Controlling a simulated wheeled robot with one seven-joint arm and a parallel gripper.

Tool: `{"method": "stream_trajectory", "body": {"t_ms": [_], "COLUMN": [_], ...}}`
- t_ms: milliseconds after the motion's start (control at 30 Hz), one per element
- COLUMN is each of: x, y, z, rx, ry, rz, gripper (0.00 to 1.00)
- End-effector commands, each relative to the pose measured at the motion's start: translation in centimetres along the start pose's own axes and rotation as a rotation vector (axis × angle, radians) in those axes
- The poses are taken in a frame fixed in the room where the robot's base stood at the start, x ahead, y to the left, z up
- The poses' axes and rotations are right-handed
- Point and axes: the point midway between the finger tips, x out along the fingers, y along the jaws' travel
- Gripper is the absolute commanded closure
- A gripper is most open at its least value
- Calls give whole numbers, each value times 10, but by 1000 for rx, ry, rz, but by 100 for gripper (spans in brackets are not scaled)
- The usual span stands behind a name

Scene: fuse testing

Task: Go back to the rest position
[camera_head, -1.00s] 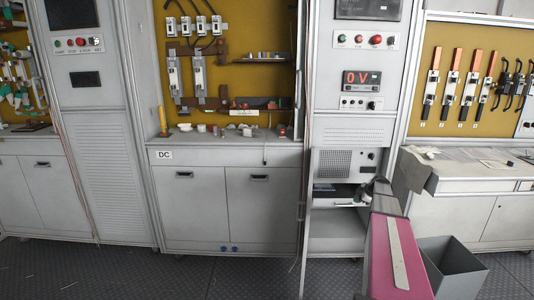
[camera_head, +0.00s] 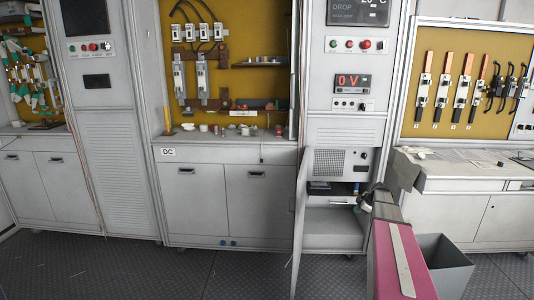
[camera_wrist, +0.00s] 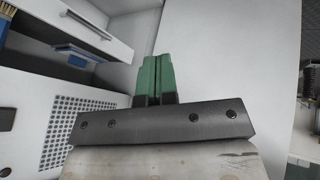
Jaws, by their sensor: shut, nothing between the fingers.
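My gripper shows in the wrist view (camera_wrist: 158,78). Its two green fingers are pressed together with nothing between them. In the head view, the pink and grey casing of my arm reaches from the lower right toward the open lower compartment of the middle cabinet. My fingertips cannot be made out there. In the wrist view a pale flat panel stands behind and right of the fingers.
The open cabinet door (camera_head: 302,220) stands out left of my arm. A grey bin (camera_head: 440,265) is on the floor right of my arm. The DC bench (camera_head: 225,152) with small parts is to the left, and another bench (camera_head: 450,178) is to the right. Floor is clear in front.

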Motion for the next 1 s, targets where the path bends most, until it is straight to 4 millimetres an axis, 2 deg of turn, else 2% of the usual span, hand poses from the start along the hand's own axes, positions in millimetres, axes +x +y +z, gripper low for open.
{"method": "stream_trajectory", "body": {"t_ms": [33, 267, 367, 600, 800, 900, 1000], "x": [1, 10, 12, 9, -7, -18, -26], "y": [-13, -69, -106, -220, -310, -347, -373], "z": [-9, -44, -64, -117, -146, -155, -161], "rx": [25, 194, 298, 635, 911, 1030, 1123], "ry": [-6, -60, -104, -276, -440, -513, -565], "rz": [-13, -74, -105, -150, -111, -71, -27], "gripper": [100, 100, 100, 100, 100, 100, 100]}}
